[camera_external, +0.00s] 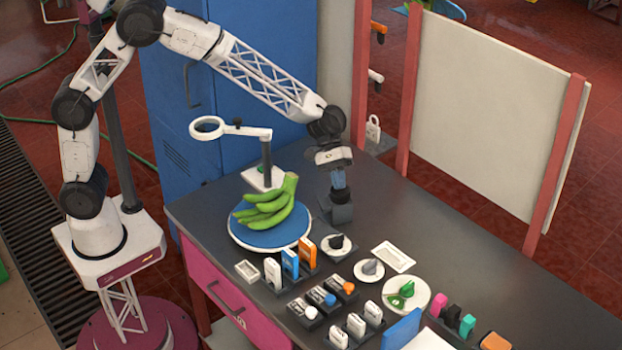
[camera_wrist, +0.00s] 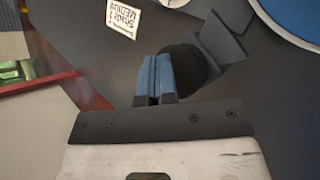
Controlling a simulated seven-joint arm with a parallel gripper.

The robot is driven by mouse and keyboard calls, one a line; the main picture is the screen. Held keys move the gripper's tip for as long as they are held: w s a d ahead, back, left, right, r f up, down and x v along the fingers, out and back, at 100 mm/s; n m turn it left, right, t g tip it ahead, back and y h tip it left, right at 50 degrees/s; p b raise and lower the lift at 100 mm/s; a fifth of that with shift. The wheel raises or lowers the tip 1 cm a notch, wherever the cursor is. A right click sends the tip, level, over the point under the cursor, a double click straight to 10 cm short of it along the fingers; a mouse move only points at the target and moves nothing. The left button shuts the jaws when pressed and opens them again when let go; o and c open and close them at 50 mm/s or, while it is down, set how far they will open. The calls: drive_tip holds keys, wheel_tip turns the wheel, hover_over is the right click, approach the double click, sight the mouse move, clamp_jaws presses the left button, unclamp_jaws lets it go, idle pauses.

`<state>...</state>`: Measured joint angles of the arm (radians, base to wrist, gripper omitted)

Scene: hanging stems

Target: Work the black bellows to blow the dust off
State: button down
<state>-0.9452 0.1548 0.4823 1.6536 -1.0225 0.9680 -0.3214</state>
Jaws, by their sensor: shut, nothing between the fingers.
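The black bellows (camera_wrist: 186,68) shows in the wrist view as a dark rounded body with a flat grey plate or nozzle on its upper right. In the external view a dark blocky body (camera_external: 342,212), which appears to be the bellows, stands on the table right of the bananas. My gripper (camera_external: 339,182) points down directly above it. In the wrist view the blue fingers of my gripper (camera_wrist: 155,78) are closed together beside the rounded body, with nothing between them. I cannot tell whether they touch it. I cannot make out any dust.
Green bananas (camera_external: 267,208) lie on a blue plate (camera_external: 248,239) under a magnifier (camera_external: 208,128). Small dishes (camera_external: 369,271), colored blocks (camera_external: 290,264) and tags crowd the front of the dark table. A printed label (camera_wrist: 123,15) lies near the bellows. The table's back right is clear.

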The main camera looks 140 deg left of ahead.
drive_tip(key=shift+f, duration=0.15)
idle(0.5)
drive_tip(key=shift+r, duration=1.4)
drive_tip(key=shift+r, duration=0.15)
drive_tip(key=shift+r, duration=2.4)
idle(0.6)
wheel_tip(320, 180, up, 4)
drive_tip(key=shift+f, duration=0.1)
drive_tip(key=shift+f, duration=0.25)
idle(0.3)
